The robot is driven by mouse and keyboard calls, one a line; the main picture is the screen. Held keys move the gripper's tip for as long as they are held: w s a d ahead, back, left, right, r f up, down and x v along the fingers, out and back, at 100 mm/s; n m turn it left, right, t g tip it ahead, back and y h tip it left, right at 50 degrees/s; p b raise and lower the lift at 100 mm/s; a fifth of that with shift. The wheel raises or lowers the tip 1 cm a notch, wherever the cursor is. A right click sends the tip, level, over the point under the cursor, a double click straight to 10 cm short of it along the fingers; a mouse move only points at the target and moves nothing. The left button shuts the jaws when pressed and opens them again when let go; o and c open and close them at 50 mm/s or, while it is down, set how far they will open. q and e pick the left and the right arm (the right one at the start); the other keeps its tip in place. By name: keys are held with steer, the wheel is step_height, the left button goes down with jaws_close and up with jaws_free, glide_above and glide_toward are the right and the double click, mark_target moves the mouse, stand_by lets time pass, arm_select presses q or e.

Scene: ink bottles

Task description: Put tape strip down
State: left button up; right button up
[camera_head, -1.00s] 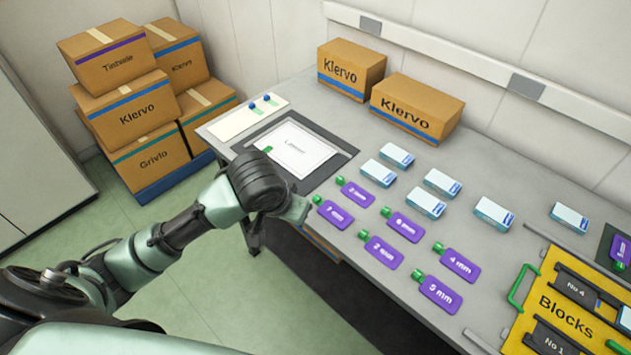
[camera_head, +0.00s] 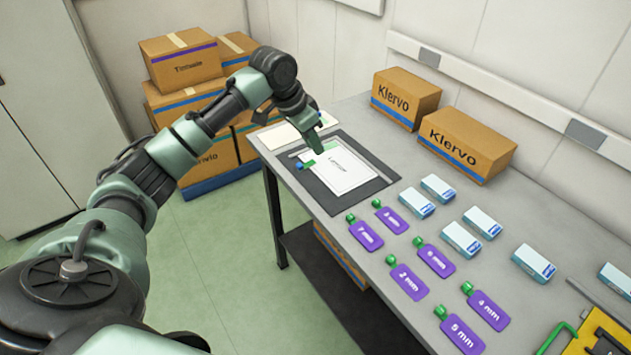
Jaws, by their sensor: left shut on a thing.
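A white printed sheet (camera_head: 348,178) lies on a dark mat (camera_head: 318,188) on the grey table. A green strip (camera_head: 308,164) lies at the sheet's left corner, with a small blue piece (camera_head: 299,166) beside it. My left gripper (camera_head: 322,142) points down over the sheet's far corner and is shut on a tape strip. Green of this strip (camera_head: 331,145) shows by the fingertips; most of it is hidden by the gripper. I cannot tell whether it touches the sheet. My right gripper is not in view.
A pale plate (camera_head: 277,136) lies behind my left gripper, partly covered by it. Klervo cartons (camera_head: 405,98) stand along the back.

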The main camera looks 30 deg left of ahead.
arm_select(q)
step_height(320, 180, down, 14)
steer(key=shift+r+p, duration=0.2)
steer(key=shift+p, duration=0.5)
steer(key=o, duration=0.8)
steer(key=shift+o, duration=0.2)
steer(key=shift+r, duration=0.1)
steer(key=b+v, duration=0.1)
steer(key=v, duration=1.1)
steer(key=shift+a, duration=0.1)
steer(key=shift+s, duration=0.1)
